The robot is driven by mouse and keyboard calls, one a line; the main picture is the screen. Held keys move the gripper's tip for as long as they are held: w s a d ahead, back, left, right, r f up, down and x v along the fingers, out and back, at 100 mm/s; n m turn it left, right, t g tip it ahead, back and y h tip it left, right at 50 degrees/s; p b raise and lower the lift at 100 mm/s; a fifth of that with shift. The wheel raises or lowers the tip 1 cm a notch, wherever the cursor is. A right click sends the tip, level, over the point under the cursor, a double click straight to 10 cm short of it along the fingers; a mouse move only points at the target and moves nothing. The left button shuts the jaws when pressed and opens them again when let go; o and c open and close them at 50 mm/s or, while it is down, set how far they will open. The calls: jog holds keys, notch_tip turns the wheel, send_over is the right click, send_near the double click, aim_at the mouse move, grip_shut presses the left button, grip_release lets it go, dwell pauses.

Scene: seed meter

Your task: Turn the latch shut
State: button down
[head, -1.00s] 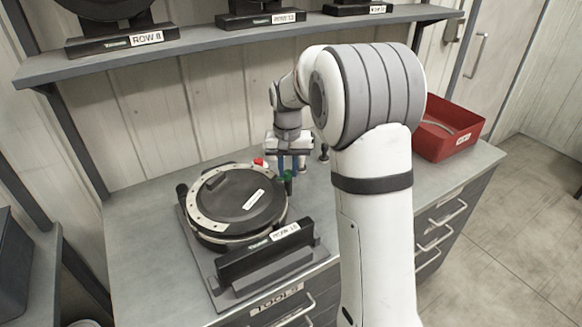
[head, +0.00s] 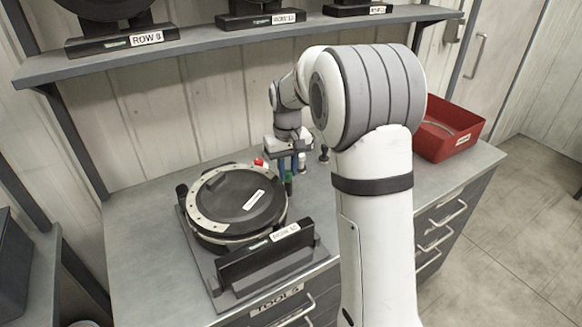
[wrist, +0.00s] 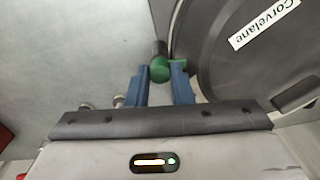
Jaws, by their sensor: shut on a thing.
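The seed meter (head: 232,206) is a round black housing with a pale rim, lying on the bench; its dark lid, labelled "Corvelane", also fills the right of the wrist view (wrist: 250,60). The latch (wrist: 159,70) has a green knob with a dark part beyond it, at the lid's edge. The green also shows in the head view at the meter's right edge (head: 288,186). My gripper (wrist: 161,75) has blue fingers pointing down, one on each side of the green knob, shut on it. The fingers partly hide the latch in the head view.
A red knob (head: 259,162) stands at the meter's back edge. A black block (head: 265,252) labelled with a row sits in front. Small posts (head: 323,153) stand right of my gripper. A red bin (head: 450,128) is at the bench's right. A shelf (head: 200,60) runs above.

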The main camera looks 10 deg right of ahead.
aim_at(288, 172)
jog(key=shift+w+r, duration=0.1)
jog(key=shift+r, duration=0.05)
jog(key=c, duration=1.3)
grip_release()
jog(key=shift+o, duration=0.2)
notch_tip(288, 172, up, 8)
jog(key=shift+f+b, duration=0.25)
jog(key=shift+b, duration=0.05)
